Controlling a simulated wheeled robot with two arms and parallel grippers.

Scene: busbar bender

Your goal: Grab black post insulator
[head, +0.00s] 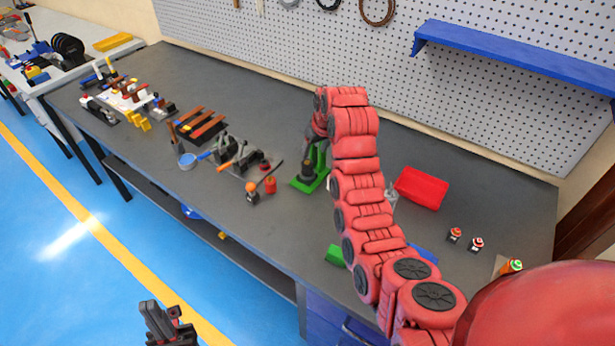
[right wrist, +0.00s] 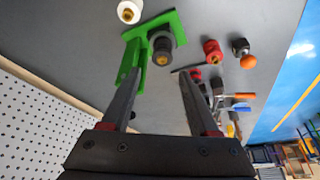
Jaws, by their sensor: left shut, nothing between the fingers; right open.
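A black post insulator (right wrist: 163,52) with a brass-coloured centre stands at a green bracket (right wrist: 130,62) in the right wrist view. In the head view the dark insulator (head: 307,171) shows on the green base (head: 304,184) on the bench. My right gripper (right wrist: 160,76) is open, its two fingers pointing toward the insulator, with nothing between them. In the head view my right gripper is partly hidden by its own red arm, just above the green bracket. My left gripper (head: 168,325) is shut and empty, low at the bottom, out in front of the bench.
A red insulator (right wrist: 213,50), a black piece with an orange top (right wrist: 241,48) and a white insulator (right wrist: 128,11) stand nearby. Tools lie to the left of them. A red bin (head: 422,188) stands to the right. A pegboard (head: 270,45) rises behind the bench.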

